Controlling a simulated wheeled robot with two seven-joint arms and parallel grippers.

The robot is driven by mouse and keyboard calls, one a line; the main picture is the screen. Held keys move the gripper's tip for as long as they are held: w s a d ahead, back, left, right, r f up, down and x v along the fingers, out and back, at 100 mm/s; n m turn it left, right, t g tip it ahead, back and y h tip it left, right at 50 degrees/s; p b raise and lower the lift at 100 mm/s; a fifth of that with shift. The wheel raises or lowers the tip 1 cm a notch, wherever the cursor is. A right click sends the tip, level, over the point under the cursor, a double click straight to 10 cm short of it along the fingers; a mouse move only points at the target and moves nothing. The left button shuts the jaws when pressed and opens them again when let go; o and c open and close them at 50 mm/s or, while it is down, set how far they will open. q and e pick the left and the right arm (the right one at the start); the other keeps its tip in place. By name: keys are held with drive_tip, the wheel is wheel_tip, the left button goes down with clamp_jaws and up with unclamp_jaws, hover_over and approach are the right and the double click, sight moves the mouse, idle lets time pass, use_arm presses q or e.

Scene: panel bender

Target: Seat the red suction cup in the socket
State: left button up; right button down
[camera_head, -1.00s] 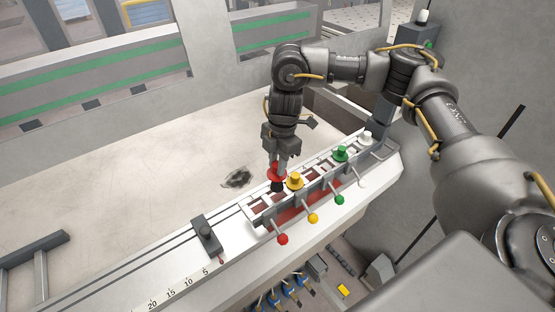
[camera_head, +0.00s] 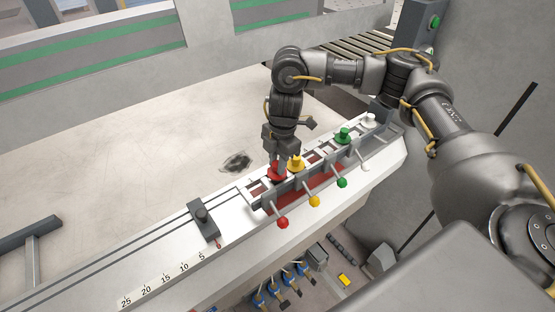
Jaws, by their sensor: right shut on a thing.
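The red suction cup (camera_head: 276,172) is at the left end of the row of sockets, upright as far as I can see. My right gripper (camera_head: 279,162) points down from above and is shut on its top. The cup's dark lower part is hidden behind the rack's front edge, so I cannot tell whether it is fully in the socket. The socket rack (camera_head: 258,190) is a pale frame along the bench edge, and the red lever (camera_head: 283,223) stands in front of the cup. My left gripper is not in view.
A yellow cup (camera_head: 296,163), a green cup (camera_head: 344,134) and a white cup (camera_head: 369,119) stand farther right in the rack. Yellow (camera_head: 314,201) and green (camera_head: 342,183) levers jut out in front. A dark stop block (camera_head: 203,220) sits left on the ruled rail.

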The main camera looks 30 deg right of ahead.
drive_tip(key=shift+f, duration=0.15)
drive_tip(key=c, duration=1.1)
unclamp_jaws()
drive_tip(key=r, duration=0.3)
drive_tip(key=r+b, duration=0.1)
drive_tip(key=r, duration=0.3)
drive_tip(key=d+r+b, duration=0.1)
drive_tip(key=r, duration=0.2)
drive_tip(key=shift+d+r, duration=0.1)
drive_tip(key=shift+r, duration=0.25)
drive_tip(key=shift+f, duration=0.1)
